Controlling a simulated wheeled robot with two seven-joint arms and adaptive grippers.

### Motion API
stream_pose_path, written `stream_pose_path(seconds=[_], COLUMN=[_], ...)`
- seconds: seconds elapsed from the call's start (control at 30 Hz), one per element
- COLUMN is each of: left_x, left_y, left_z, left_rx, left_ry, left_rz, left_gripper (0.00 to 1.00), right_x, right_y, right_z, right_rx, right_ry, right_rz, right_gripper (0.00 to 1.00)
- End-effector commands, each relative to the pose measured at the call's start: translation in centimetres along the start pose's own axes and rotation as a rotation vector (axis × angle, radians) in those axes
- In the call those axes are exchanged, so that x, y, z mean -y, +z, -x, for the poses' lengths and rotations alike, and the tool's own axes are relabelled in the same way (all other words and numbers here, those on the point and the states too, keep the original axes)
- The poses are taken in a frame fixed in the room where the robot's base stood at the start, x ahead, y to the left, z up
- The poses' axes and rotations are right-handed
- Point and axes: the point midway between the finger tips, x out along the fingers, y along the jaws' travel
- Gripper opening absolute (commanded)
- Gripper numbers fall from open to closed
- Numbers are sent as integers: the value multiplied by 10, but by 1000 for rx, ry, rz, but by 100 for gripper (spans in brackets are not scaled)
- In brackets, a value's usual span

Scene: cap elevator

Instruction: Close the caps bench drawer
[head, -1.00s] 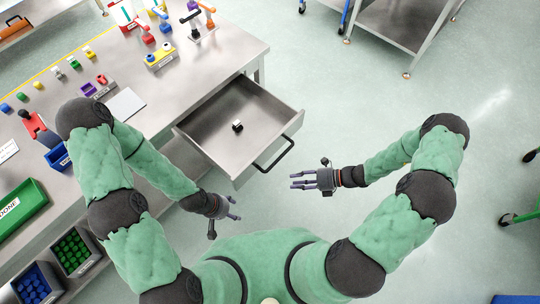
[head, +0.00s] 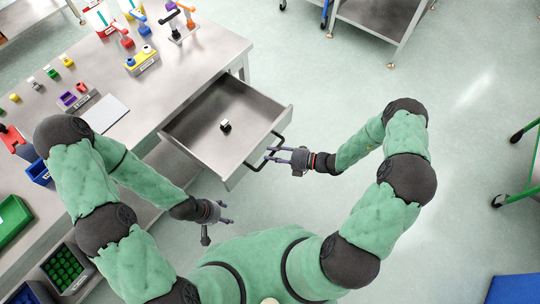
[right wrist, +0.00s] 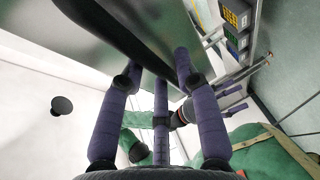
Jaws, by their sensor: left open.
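The grey metal drawer (head: 200,130) stands pulled out from the bench at its right side. A small black and white item (head: 225,125) lies inside it. The drawer's dark bar handle (head: 257,167) is on its front; a dark bar also crosses the right wrist view (right wrist: 115,32). My right gripper (head: 272,155) is open, its fingertips at the handle; I cannot tell whether they touch it. In the right wrist view its purple fingers (right wrist: 158,85) are spread, with the bar close to the tips. My left gripper (head: 226,212) is open and empty, below and left of the drawer front.
The steel bench (head: 195,65) carries small coloured parts, a white sheet (head: 105,113) and labelled holders. A bin of green caps (head: 65,268) is at the lower left. A steel cart (head: 375,25) stands at the top right. The floor right of the drawer is clear.

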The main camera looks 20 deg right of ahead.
Motion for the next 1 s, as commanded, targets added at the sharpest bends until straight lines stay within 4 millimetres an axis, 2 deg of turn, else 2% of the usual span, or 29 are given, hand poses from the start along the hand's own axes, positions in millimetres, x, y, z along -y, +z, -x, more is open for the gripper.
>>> stream_pose_path(seconds=[0.13, 0.43, 0.47, 0.57, 1.0], left_x=[1, 1, 1, 1, 0], left_y=[0, 0, 0, 0, 0], left_z=[-3, -3, -3, -3, -1], left_rx=[0, 0, 0, 0, 0], left_ry=[0, 0, 0, 0, 0], left_rz=[0, 0, 0, 0, 0], left_gripper=[61, 61, 61, 61, 61], right_x=[0, 0, 0, 0, -2], right_y=[0, 0, 0, 0, 2], right_z=[-10, -12, -12, -12, -17], right_rx=[-1, 0, 0, 0, -2], right_ry=[-1, -1, -1, -1, -1], right_rz=[2, 2, 1, 1, 3], right_gripper=[32, 32, 29, 1, 0])
